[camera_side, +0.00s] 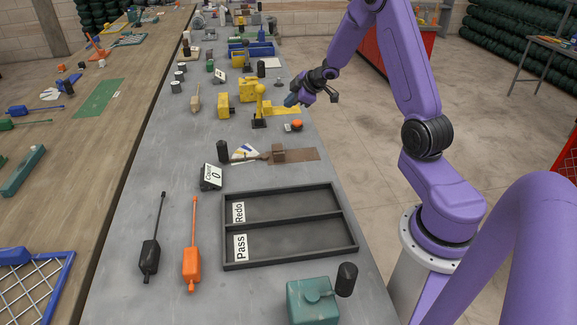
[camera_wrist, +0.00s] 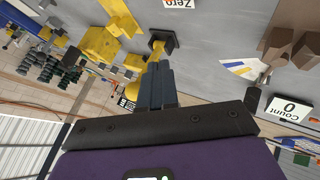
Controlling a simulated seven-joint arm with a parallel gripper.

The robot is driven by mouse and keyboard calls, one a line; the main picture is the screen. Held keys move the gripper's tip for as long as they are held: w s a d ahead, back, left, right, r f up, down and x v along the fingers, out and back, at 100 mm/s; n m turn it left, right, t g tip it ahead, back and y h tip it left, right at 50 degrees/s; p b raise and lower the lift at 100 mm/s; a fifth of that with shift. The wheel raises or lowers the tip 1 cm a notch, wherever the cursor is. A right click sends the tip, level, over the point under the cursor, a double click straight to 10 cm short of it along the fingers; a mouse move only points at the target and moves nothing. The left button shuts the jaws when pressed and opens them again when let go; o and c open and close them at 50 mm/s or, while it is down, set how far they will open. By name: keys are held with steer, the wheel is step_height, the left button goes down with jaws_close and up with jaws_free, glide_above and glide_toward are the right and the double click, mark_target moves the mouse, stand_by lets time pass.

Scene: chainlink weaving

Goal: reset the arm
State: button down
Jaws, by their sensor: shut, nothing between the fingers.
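My gripper (camera_side: 291,100) is at the end of the purple arm, above the right side of the grey table (camera_side: 140,215) in the side view. It is raised near the yellow machine (camera_side: 259,105) and just to its right. In the wrist view my gripper's fingers (camera_wrist: 157,70) are together, with nothing between them. They point toward the yellow machine's dark base (camera_wrist: 163,41), and I cannot tell how far apart they are from it.
A black tray (camera_side: 290,186) marked Redo and Pass lies empty. A brown device (camera_side: 294,154) and a Count sign (camera_side: 211,177) stand behind it. Black (camera_side: 150,255) and orange (camera_side: 191,262) tools lie left, a teal box (camera_side: 311,300) in front. An orange button (camera_side: 297,125) sits below my gripper.

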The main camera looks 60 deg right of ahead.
steer(key=s+a+r+g, duration=0.15)
steer(key=s+a, duration=0.25)
steer(key=a, duration=0.5)
steer(key=s+a+r+n+g, duration=0.1)
steer(key=s+a+r, duration=0.2)
steer(key=a, duration=0.5)
steer(key=s+a+r+g, duration=0.15)
steer(key=s+a, duration=0.25)
steer(key=a, duration=0.5)
steer(key=s+a+r+n+g, duration=0.1)
steer(key=s+a+g, duration=0.1)
steer(key=s, duration=1.1)
steer(key=s+a+r+n+g+y, duration=0.1)
steer(key=s+a+n+g, duration=0.1)
steer(key=s, duration=1.2)
steer(key=shift+a+g, duration=0.3)
steer(key=shift+a, duration=0.5)
